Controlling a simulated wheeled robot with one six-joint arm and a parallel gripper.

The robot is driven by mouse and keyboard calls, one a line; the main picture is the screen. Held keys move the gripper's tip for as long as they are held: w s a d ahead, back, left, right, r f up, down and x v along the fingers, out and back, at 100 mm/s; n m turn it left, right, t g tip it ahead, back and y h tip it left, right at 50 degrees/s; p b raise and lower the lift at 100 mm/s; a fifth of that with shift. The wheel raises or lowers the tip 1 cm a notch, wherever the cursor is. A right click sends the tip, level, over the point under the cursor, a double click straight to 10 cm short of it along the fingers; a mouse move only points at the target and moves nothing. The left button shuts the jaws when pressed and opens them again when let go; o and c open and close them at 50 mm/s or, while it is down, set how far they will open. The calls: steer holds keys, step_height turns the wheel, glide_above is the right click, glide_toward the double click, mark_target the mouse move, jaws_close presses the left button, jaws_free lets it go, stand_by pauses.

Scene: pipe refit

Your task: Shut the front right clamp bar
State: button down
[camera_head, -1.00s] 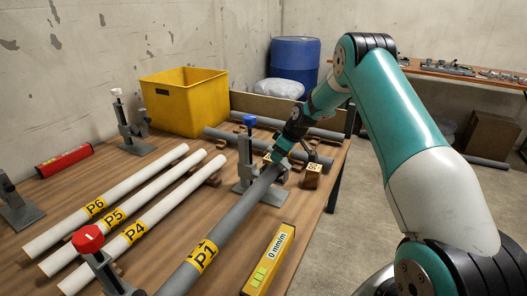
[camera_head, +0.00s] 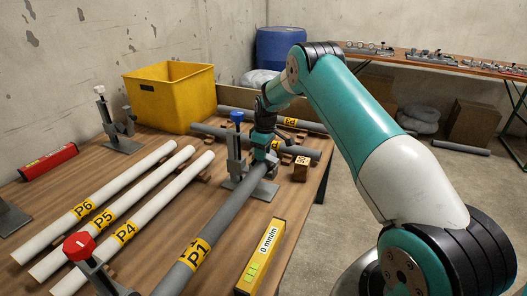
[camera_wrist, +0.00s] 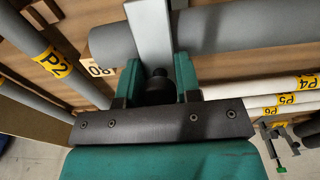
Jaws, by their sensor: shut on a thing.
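The blue-knobbed clamp (camera_head: 237,150) stands on the table with the grey pipe P1 (camera_head: 220,228) running through it. My gripper (camera_head: 260,150) is low beside its post, over the pipe. In the wrist view, the light grey clamp bar (camera_wrist: 152,35) crosses the grey pipe (camera_wrist: 230,28) and runs in between the green fingers of my gripper (camera_wrist: 158,80). My fingers are shut on the bar's end, by a black tip. The bar lies close over the pipe; whether it touches is hidden.
White pipes P4 (camera_head: 145,218), P5 and P6 lie left of P1. A red-knobbed clamp (camera_head: 90,262) is at the front. A yellow level (camera_head: 262,258) and a wooden block (camera_head: 301,169) lie to the right. A yellow bin (camera_head: 170,98) stands behind.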

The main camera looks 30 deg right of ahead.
steer(key=shift+w, duration=0.1)
steer(key=c, duration=0.9)
jaws_free()
steer(key=shift+r, duration=0.1)
steer(key=r, duration=0.5)
steer(key=s+r, duration=0.1)
steer(key=r, duration=1.1)
steer(key=shift+s+d+p, duration=0.15)
steer(key=shift+d+p, duration=0.15)
steer(key=shift+d, duration=0.1)
steer(key=s+a+r+y+p, duration=0.1)
steer(key=s+a+r+p, duration=0.2)
steer(key=s+a+r, duration=0.6)
steer(key=s+a+r+y+p, duration=0.1)
steer(key=s+a+r+p, duration=0.35)
steer(key=a, duration=0.65)
steer(key=shift+n+g+y, duration=0.3)
steer(key=shift+n+y, duration=0.1)
steer(key=shift+y, duration=0.5)
steer(key=s+a+r+p, duration=0.1)
steer(key=s+a+r, duration=0.1)
steer(key=s, duration=0.6)
steer(key=s+a+r+p, duration=0.1)
steer(key=s+a, duration=0.4)
steer(key=s, duration=0.4)
steer(key=s+a+r+p, duration=0.1)
steer(key=s+a+r, duration=0.1)
steer(key=s, duration=0.7)
steer(key=shift+a+r, duration=0.3)
steer(key=shift+a, duration=0.4)
